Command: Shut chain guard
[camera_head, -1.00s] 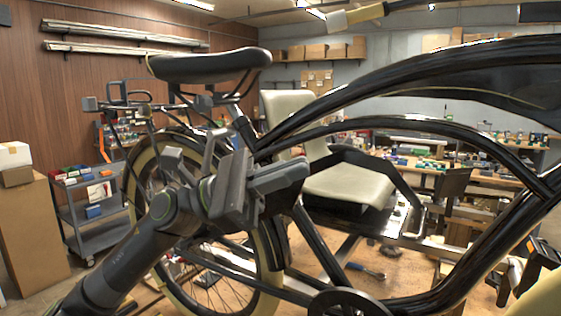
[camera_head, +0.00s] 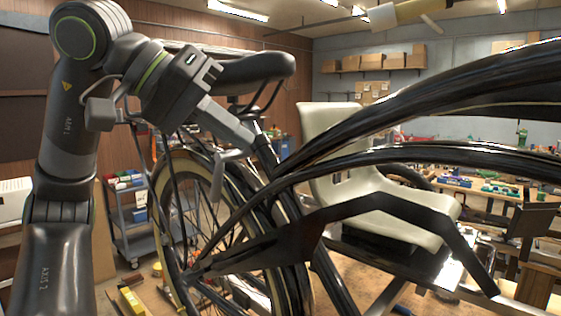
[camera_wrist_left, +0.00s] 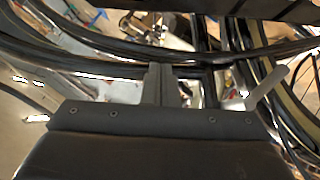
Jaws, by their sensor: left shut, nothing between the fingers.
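A dark flat plate, which looks like the chain guard (camera_head: 255,254), runs low along the frame beside the rear wheel in the head view. I cannot tell whether it is open or shut. My left gripper (camera_head: 250,138) is above it, just under the saddle. Its fingers are shut and empty, pointing down and to the right at the frame tubes. In the left wrist view the closed fingers of the left gripper (camera_wrist_left: 160,82) stand in front of dark tubes. Whether they touch a tube is unclear. My right gripper is not in view.
The black saddle (camera_head: 240,68) is close above the left gripper. The spoked rear wheel (camera_head: 185,215) is below it. A cream seat (camera_head: 375,205) stands behind the frame tubes. A grey cart (camera_head: 130,220) is at left, and cluttered benches are at the back right.

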